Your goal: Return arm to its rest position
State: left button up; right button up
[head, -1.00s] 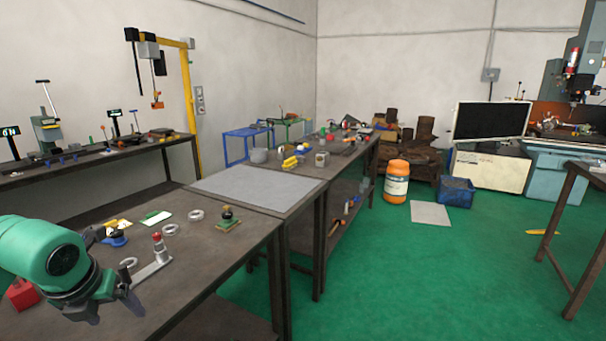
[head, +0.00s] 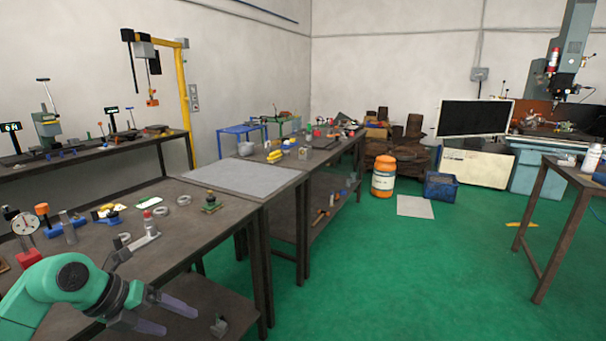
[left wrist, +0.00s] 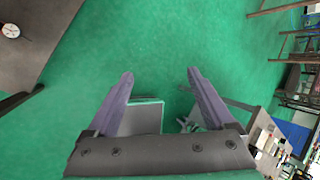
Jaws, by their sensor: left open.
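My left gripper (head: 181,321) is low at the front left of the head view, beyond the front edge of the workbench (head: 225,232) and below its top. Its two purple-grey fingers are apart with nothing between them. The left wrist view shows the same open gripper (left wrist: 160,74) over green floor. On the bench stand a metal bracket with a red-capped piece (head: 149,226), metal rings (head: 184,200) and a dark knob on a green base (head: 211,204). My right gripper is not in view.
A dial gauge (head: 24,226) stands on the bench at the far left. A lower shelf (head: 185,310) lies behind the gripper, with a small grey part (head: 219,326) on it. Another table (head: 560,172) stands at the right. The green floor (head: 400,285) between is clear.

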pick_arm(q)
jog(key=w+d+f+n+t+h, duration=0.2)
jog(key=w+d+f+n+h, duration=0.1)
jog(key=d+h, duration=0.2)
jog(key=w+a+f+n+t, duration=0.3)
jog(key=f+n+t, duration=0.2)
jog(key=f+n, duration=0.3)
jog(key=s+a+f+n+y, duration=0.35)
jog(key=f+n, duration=0.25)
jog(key=f, duration=0.4)
jog(key=s+a+f+n+y, duration=0.25)
jog(key=f+n+y, duration=0.2)
jog(key=f, duration=0.55)
jog(key=s+f+n+g+y, duration=0.2)
jog(key=s+f+n+g, duration=0.35)
jog(key=s+f, duration=1.15)
jog(key=s+d+f+n+g, duration=0.1)
jog(key=s+d+f+g, duration=0.1)
jog(key=s, duration=0.8)
jog(key=s+d+f+n+g, duration=0.2)
jog(key=s+f, duration=0.3)
jog(key=s, duration=0.5)
jog(key=shift+d+n+g, duration=0.3)
jog(key=shift+d+g, duration=0.15)
